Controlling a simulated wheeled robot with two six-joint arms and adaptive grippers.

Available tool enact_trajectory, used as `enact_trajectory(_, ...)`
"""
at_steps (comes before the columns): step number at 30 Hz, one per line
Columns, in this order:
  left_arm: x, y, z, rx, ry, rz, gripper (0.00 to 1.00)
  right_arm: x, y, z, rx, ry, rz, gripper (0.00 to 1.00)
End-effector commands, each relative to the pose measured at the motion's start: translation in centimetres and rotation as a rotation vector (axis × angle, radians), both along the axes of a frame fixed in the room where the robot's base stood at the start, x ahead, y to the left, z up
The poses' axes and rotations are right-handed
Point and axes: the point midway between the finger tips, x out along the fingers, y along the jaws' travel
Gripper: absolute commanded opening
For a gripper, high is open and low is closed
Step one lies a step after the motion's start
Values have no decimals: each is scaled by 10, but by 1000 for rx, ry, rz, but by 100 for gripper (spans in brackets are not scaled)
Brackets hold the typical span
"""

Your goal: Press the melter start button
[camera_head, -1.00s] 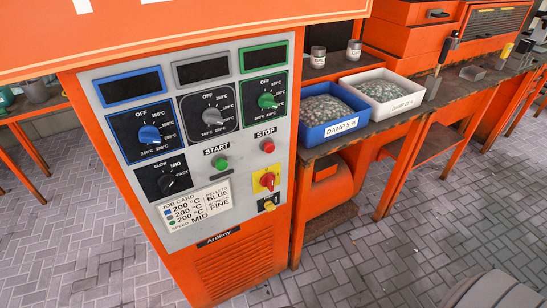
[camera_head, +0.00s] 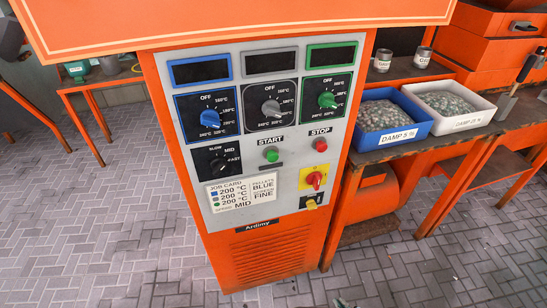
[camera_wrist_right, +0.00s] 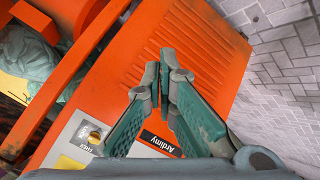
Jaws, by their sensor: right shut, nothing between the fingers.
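The green start button (camera_head: 271,154) sits under the START label on the grey front panel (camera_head: 285,185) of the orange melter. The red stop button (camera_head: 320,145) is to its right. My right gripper (camera_wrist_right: 163,72) is shut and empty in the right wrist view, in front of the melter's orange lower part. The small dark tip at the bottom edge of the head view (camera_head: 344,303) looks like its fingertips, well below the start button. The start button does not show in the right wrist view. My left gripper is not in view.
Blue (camera_head: 429,123) and white (camera_head: 490,107) pellet bins stand on the right bench. The paved floor in front is clear.

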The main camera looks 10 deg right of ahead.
Motion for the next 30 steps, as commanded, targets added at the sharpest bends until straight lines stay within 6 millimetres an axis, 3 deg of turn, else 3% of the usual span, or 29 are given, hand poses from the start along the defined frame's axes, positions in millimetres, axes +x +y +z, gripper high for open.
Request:
enact_trajectory(3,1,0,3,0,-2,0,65,60,9,57,-111,-204,166,0)
enact_trajectory(5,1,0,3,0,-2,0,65,86,17,89,-177,-314,255,0)
enact_trajectory(9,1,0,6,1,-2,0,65,135,42,172,-359,-581,464,0)
enact_trajectory(13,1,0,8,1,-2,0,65,160,74,254,-564,-845,662,0)
enact_trajectory(18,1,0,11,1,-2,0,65,161,118,342,-855,-1161,893,0)
enact_trajectory(23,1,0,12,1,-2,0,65,150,142,381,-1036,-1333,1018,0)
enact_trajectory(30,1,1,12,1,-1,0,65,146,147,387,-1073,-1366,1045,0)
